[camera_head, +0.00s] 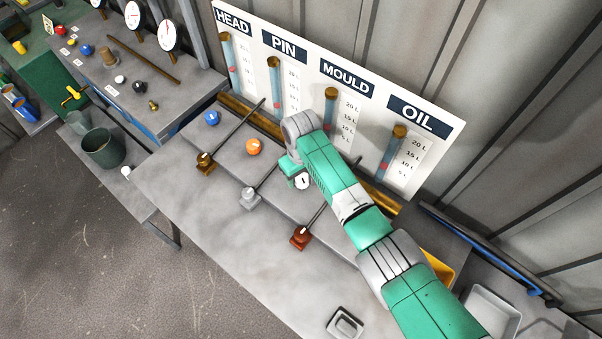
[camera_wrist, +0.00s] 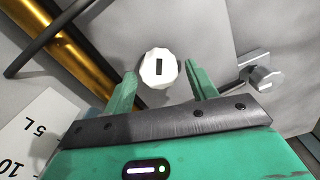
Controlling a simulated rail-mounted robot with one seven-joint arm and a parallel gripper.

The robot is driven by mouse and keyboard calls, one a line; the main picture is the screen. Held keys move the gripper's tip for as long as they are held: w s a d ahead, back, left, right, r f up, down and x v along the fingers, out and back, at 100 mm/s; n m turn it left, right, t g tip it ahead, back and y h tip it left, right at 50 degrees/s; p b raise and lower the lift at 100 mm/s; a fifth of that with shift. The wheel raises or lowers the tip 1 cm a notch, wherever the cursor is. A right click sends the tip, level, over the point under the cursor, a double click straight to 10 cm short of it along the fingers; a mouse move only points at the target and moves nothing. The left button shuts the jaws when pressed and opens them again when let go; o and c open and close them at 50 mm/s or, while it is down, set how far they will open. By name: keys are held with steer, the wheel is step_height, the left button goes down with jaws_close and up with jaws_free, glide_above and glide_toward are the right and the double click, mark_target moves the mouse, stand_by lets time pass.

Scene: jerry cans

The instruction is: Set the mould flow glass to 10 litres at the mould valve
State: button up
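The mould flow glass (camera_head: 329,112) is a blue tube with a brown cap under the MOULD label on the white board; my arm partly covers its lower end, and its level is too small to read. A white faceted knob (camera_head: 302,182) with a dark mark sits on the grey bench below the board. It also shows in the wrist view (camera_wrist: 158,68), between the fingertips. My gripper (camera_wrist: 163,80) is open, with a finger on each side of the knob and gaps visible. No label on the knob is readable, so I cannot confirm it is the mould valve.
A blue knob (camera_head: 211,117) and an orange knob (camera_head: 253,147) sit to the left. Long levers end in brown (camera_head: 205,162), grey (camera_head: 250,198) and rust-red (camera_head: 300,237) blocks. A brass pipe (camera_wrist: 68,45) runs near my gripper. The bench front is mostly clear.

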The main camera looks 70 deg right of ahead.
mark_target(301, 176)
steer(key=c, duration=0.8)
steer(key=shift+r+m+p, duration=0.25)
steer(key=shift+m+p, duration=0.35)
steer(key=shift+p, duration=0.15)
steer(key=shift+f+m, duration=0.2)
steer(key=shift+m, duration=0.4)
steer(key=o, duration=1)
steer(key=shift+c, duration=0.2)
step_height(301, 176, up, 8)
steer(key=shift+f+p, duration=0.1)
steer(key=shift+p, duration=0.7)
